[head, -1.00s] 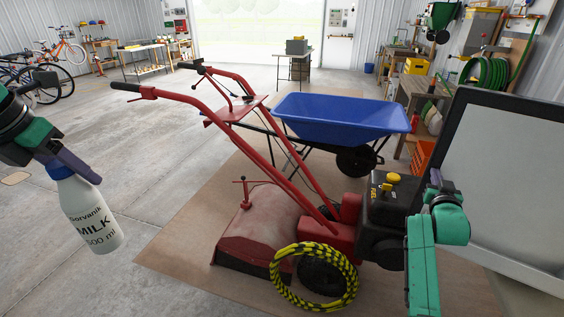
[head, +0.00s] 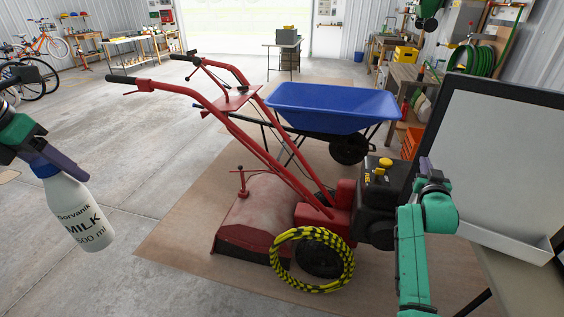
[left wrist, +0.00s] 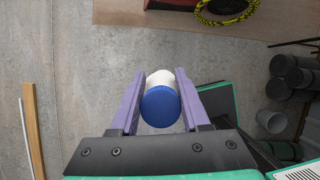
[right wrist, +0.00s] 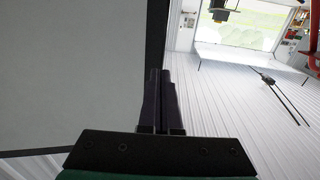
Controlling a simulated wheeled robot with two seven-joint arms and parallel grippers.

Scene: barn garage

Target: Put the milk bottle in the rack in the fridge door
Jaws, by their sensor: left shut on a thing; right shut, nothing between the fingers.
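The milk bottle (head: 78,212) is white with a blue cap and the word MILK. My left gripper (head: 62,165) is shut on it near the cap and holds it tilted in the air at the left. In the left wrist view the blue cap (left wrist: 160,107) sits between the purple fingers. The fridge door (head: 500,165), a pale grey panel with a dark frame, stands at the right. A white rack (head: 508,244) shows along its lower edge. My right gripper (head: 426,168) is shut and empty beside the door's left edge; the right wrist view shows its fingers (right wrist: 159,85) together near that edge.
A red tiller (head: 265,212) with a yellow-black hose coil (head: 312,260) stands on a brown mat (head: 180,230) in the middle. A blue wheelbarrow (head: 335,105) is behind it. Bare concrete floor lies at the left.

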